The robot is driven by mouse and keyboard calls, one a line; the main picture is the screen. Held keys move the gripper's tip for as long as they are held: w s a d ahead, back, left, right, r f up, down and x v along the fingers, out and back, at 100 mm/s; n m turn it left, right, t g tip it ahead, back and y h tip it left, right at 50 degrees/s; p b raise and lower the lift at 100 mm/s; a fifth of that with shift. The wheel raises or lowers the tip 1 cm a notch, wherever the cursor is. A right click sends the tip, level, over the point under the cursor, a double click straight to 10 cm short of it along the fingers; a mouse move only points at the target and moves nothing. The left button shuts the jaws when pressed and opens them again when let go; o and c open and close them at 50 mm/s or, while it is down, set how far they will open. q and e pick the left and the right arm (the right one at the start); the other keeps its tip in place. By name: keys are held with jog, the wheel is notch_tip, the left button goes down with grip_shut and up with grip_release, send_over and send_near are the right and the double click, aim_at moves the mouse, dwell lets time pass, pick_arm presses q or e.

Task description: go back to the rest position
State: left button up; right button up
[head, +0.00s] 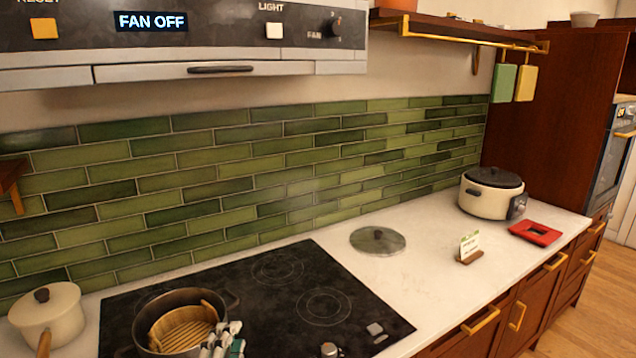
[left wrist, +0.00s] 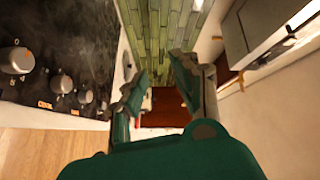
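My left gripper (head: 228,335) shows at the bottom edge of the head view, in front of the dark pot. Only its grey and green finger parts are in frame there. In the left wrist view the two fingers (left wrist: 163,75) stand apart, with nothing visible held between them. My right gripper is in neither view.
The pot (head: 168,302) on the black cooktop (head: 280,290) holds a wooden slatted piece (head: 183,328). A cream saucepan (head: 48,315) stands left. A glass lid (head: 378,241), a small card (head: 468,246) and a cream cooker (head: 490,198) are on the counter. The hood (head: 200,72) overhangs.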

pick_arm(q)
jog(key=s+a+f+n+g+y, duration=0.1)
jog(key=s+a+f+n+g, duration=0.3)
jog(key=f, duration=0.3)
jog(key=s+a+f+n+g+y, duration=0.1)
jog(key=s+f+n+g+y, duration=0.1)
jog(key=s+f+n+g, duration=0.4)
jog(key=s+f+n+g+h, duration=0.1)
jog(key=s+f+n+g, duration=0.1)
jog(key=s+f, duration=0.45)
jog(key=s+f+n+g, duration=0.2)
jog(key=s+f+g, duration=0.15)
jog(key=s, duration=0.65)
notch_tip(320, 180, down, 28)
jog(key=s+b, duration=0.1)
jog(key=b, duration=0.1)
jog(key=s+a+f, duration=0.1)
jog(key=s+f, duration=0.7)
jog(key=s+a+f+g+b, duration=0.1)
jog(key=s+a+f, duration=0.1)
jog(key=s+f, duration=0.6)
jog(key=shift+s+a+f+m, duration=0.25)
jog(key=shift+s+f+m, duration=0.05)
jog(key=shift+f, duration=0.05)
jog(key=shift+g, duration=0.25)
